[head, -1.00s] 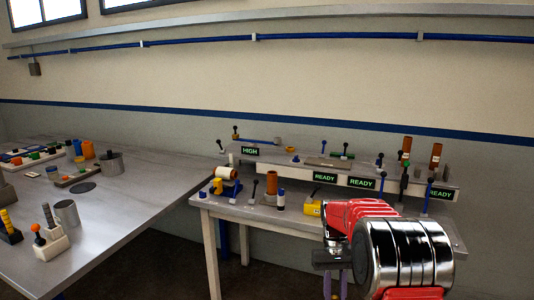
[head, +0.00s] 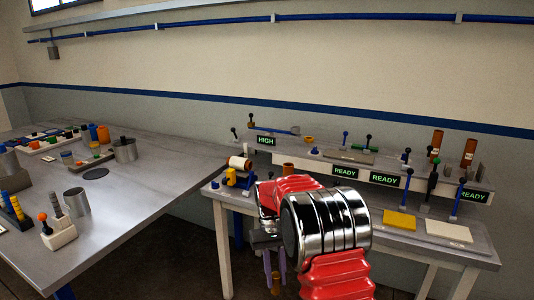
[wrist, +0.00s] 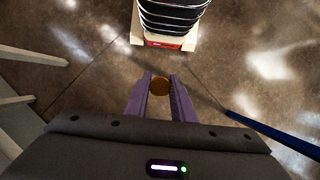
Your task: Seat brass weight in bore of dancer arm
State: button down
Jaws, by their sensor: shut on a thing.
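My gripper (head: 275,268) hangs low in front of the back bench in the head view, fingers down. In the wrist view its purple fingers (wrist: 160,98) are shut on the round brass weight (wrist: 160,85), above the brown floor. The weight also shows as a small brownish piece (head: 276,286) at the fingertips in the head view. A thin blue bar (head: 283,130), which looks like the dancer arm, lies at the left end of the raised shelf. It is well beyond my gripper. Its bore cannot be made out.
The back bench carries a white spool (head: 239,162), a yellow pad (head: 399,221), a white pad (head: 448,231) and a raised shelf with lit signs and levers. A metal table (head: 135,185) with cups and pegs stands at left. My arm hides part of the bench.

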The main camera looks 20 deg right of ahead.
aim_at(295, 130)
jog(key=u, duration=0.3)
jog(key=i, duration=1.35)
jog(key=z, duration=0.5)
